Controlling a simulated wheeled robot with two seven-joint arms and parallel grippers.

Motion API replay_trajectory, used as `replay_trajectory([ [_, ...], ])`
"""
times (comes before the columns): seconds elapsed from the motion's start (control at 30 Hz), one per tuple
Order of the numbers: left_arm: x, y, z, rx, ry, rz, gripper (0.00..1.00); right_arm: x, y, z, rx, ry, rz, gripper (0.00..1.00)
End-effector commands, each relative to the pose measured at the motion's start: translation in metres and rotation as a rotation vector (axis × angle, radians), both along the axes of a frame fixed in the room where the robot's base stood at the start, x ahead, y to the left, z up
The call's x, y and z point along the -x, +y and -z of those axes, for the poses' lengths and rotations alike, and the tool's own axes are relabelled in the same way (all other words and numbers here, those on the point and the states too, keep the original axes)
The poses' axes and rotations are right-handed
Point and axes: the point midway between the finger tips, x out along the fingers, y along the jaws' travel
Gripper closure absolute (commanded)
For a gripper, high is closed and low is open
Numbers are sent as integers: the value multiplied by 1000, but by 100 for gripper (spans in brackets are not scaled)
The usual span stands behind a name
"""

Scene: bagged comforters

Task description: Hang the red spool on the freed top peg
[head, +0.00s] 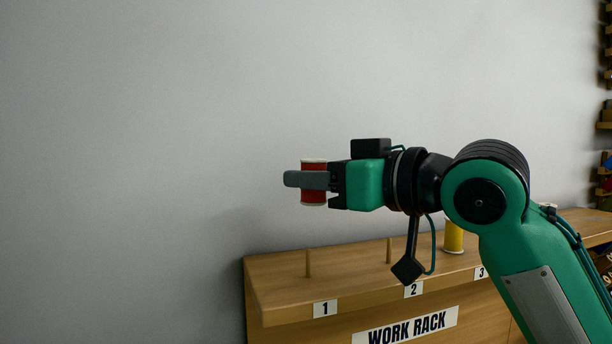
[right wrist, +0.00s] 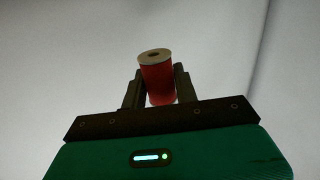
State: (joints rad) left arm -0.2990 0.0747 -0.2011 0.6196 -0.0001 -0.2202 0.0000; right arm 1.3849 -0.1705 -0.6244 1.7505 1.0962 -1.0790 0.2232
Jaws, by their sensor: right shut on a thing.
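The red spool (head: 313,167) has pale ends and is upright, held in my right gripper (head: 308,181) above the left end of the work rack (head: 268,287). In the right wrist view the red spool (right wrist: 158,82) sits between the two fingers, with the hole in its pale end facing up. The rack top has a bare wooden peg (head: 308,264) behind label 1 and another bare peg (head: 389,251) behind label 2. A yellow spool (head: 453,238) stands behind label 3; any peg in it is hidden. My left gripper is not in view.
A shelf with several coloured items (head: 606,170) stands at the far right edge. A plain grey wall is behind the rack. The space left of the held spool is clear. My right arm covers part of the rack's right side.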

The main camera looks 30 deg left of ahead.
Motion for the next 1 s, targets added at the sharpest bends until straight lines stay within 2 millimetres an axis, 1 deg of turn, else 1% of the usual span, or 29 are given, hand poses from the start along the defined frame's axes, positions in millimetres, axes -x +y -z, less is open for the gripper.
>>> replay_trajectory([
  [0.03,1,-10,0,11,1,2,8,0,0,0,0,0,-1,92],
  [0.07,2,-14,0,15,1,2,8,0,0,0,0,0,-1,92],
  [0.1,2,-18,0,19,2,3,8,0,0,0,0,0,-1,92],
  [0.17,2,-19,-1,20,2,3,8,0,0,0,0,0,-1,92],
  [0.27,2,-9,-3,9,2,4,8,0,-2,-1,1,-1,-3,92],
  [0.4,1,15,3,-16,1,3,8,0,-2,7,1,0,-3,92],
  [0.53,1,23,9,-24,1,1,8,0,-2,16,1,0,-2,92],
  [0.63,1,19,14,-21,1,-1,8,0,-1,24,1,0,-3,92],
  [0.83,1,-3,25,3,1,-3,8,0,-1,40,0,-1,-3,92],
  [0.9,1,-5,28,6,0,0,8,1,-1,45,0,-1,-4,92],
  [1.0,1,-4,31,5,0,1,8,0,-1,50,0,-1,-4,92],
])
